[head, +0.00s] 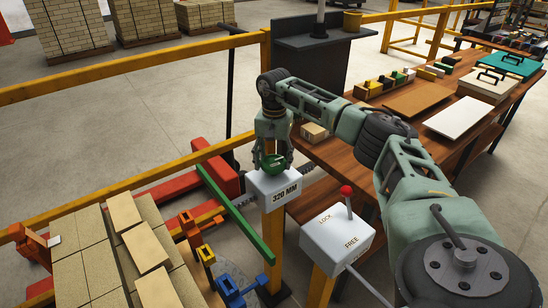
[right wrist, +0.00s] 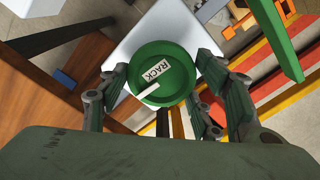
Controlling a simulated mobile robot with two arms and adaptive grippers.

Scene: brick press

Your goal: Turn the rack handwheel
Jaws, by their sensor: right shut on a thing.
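The rack handwheel is a round green knob with a white RACK label and a white pointer mark (right wrist: 168,72). In the head view the handwheel (head: 273,162) sits on top of the white box marked 320 MM (head: 276,188), partly hidden by my right gripper (head: 273,152). My right gripper points down over it. In the right wrist view the fingers of my right gripper (right wrist: 163,100) are on both sides of the knob, shut on it. The label reads at a slant. My left gripper does not show.
A white LOCK/FREE box with a red-tipped lever (head: 346,190) stands just right of the handwheel box. A green bar (head: 238,215) runs past its left side. Yellow bricks (head: 145,248) lie at lower left. A wooden bench (head: 345,150) with blocks and boards is behind my right arm.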

